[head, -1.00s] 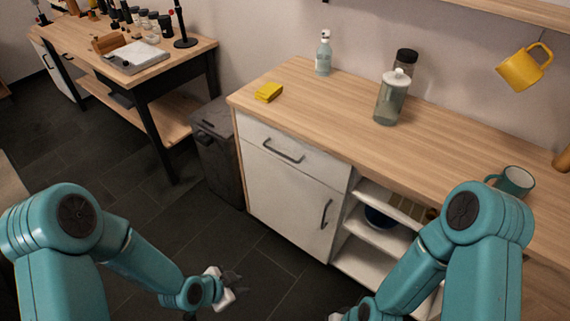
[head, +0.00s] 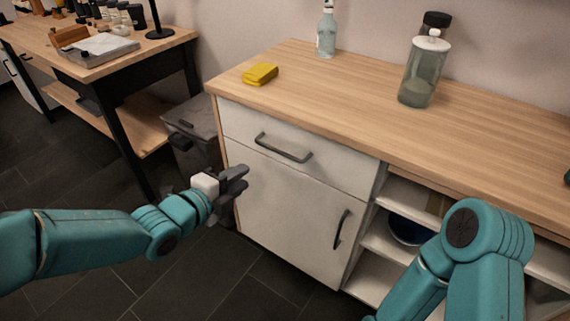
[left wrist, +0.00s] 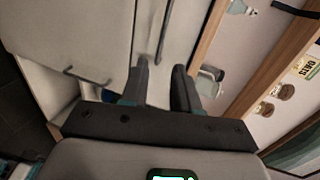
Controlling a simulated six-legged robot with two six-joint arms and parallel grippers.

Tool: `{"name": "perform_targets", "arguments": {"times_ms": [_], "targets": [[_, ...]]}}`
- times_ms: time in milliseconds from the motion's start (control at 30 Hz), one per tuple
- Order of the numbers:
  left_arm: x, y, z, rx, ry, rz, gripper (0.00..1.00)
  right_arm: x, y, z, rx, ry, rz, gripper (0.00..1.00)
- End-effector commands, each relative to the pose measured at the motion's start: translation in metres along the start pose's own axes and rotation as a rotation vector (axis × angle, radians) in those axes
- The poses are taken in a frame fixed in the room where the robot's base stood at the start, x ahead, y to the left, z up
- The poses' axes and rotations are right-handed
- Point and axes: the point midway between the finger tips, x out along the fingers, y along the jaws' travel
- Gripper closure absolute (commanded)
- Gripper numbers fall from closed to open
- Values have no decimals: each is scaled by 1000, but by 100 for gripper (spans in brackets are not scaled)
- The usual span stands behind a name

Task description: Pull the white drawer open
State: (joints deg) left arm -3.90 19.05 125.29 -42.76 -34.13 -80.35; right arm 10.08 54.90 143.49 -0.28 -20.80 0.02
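The white drawer (head: 240,122) is at the top of the cabinet under the wooden counter and looks shut. Its dark bar handle (head: 283,148) runs across its front. My left gripper (head: 246,178) is open and empty, in front of the cabinet, below and left of the handle. The left wrist view shows the two dark fingers (left wrist: 161,70) apart, with the drawer (left wrist: 181,25) and its handle (left wrist: 163,35) ahead of the gap, not between the fingers. My right gripper is out of view; only my right arm shows.
Below the drawer is a white door (head: 285,205) with its own handle (head: 341,229). Open shelves with a dark bowl (head: 408,229) are to the right. A yellow sponge (head: 260,74), a spray bottle (head: 326,32) and a glass jar (head: 424,75) stand on the counter. A grey bin (head: 190,140) is left of the cabinet.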

Motion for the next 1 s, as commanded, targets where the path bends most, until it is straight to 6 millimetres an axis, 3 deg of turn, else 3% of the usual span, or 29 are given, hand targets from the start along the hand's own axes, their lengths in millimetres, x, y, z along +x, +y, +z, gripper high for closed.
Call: {"name": "perform_targets", "arguments": {"times_ms": [33,200,467,1000], "targets": [[1,6,-3,11,1,-19,70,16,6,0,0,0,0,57],[-1,6,-11,32,6,-52,70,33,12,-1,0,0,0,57],[16,6,-17,36,15,-55,70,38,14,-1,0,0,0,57],[140,-1,-15,35,15,-55,70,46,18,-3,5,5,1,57]]}}
